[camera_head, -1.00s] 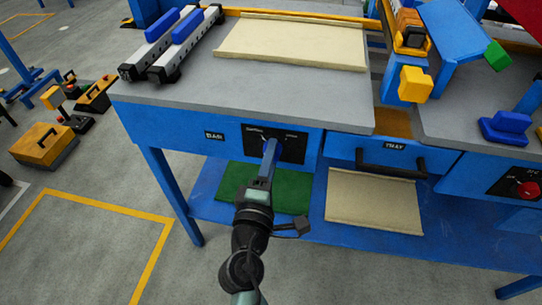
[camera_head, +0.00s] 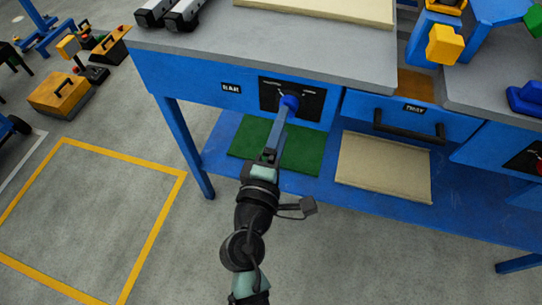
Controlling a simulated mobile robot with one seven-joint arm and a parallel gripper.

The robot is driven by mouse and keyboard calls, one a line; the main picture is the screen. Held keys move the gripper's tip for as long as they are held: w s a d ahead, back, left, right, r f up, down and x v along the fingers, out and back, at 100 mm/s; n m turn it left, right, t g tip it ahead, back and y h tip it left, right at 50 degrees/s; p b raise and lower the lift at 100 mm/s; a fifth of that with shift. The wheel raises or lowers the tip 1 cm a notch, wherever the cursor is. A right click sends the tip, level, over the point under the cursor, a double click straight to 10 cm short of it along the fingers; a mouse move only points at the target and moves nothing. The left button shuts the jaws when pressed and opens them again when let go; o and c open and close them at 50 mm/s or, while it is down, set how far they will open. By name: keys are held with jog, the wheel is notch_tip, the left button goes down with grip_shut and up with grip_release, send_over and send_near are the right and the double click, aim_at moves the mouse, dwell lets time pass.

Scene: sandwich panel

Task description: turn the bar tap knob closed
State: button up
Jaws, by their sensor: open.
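The bar tap knob (camera_head: 290,102) is a round blue knob on a black panel (camera_head: 313,105) in the blue front of the bench, right of a small label that seems to read "BAR". My gripper (camera_head: 283,115) reaches up from below, with its long fingers just in front of the knob and overlapping its lower edge. The fingers are open. I cannot tell whether they touch the knob or sit around it. The gripper partly hides the knob's lower side, and the pointer position is too small to read.
A drawer labelled "TRAY" with a black handle (camera_head: 408,131) is right of the panel. A green mat (camera_head: 250,140) and a beige panel (camera_head: 385,168) lie on the blue lower shelf. A bench leg (camera_head: 186,145) stands left. The floor in front is clear.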

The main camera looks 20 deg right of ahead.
jog(key=v, duration=0.8)
jog(key=shift+s, duration=0.15)
jog(key=shift+a, duration=0.15)
jog(key=w+a+r+m+t+y, duration=0.25)
jog(key=w+r+m, duration=0.2)
jog(key=r, duration=1.05)
jog(key=w+a+r+m+t+y, duration=0.1)
jog(key=w+r+m+t, duration=0.4)
jog(key=r, duration=0.9)
jog(key=s+a+r+m+t+y+p, duration=0.1)
jog(key=s+a+r+t+y, duration=0.1)
jog(key=s+r, duration=0.35)
jog(key=s+a+r+t+y, duration=0.1)
jog(key=s+r+y, duration=0.1)
jog(key=r, duration=0.7)
jog(key=s+a+r+m+t+y+p, duration=0.1)
jog(key=s+a+r+t+y, duration=0.15)
jog(key=r, duration=0.45)
notch_tip(320, 180, up, 25)
jog(key=p, duration=2.5)
jog(key=shift+d+g, duration=0.15)
jog(key=shift+g, duration=0.15)
jog(key=shift+s, duration=0.1)
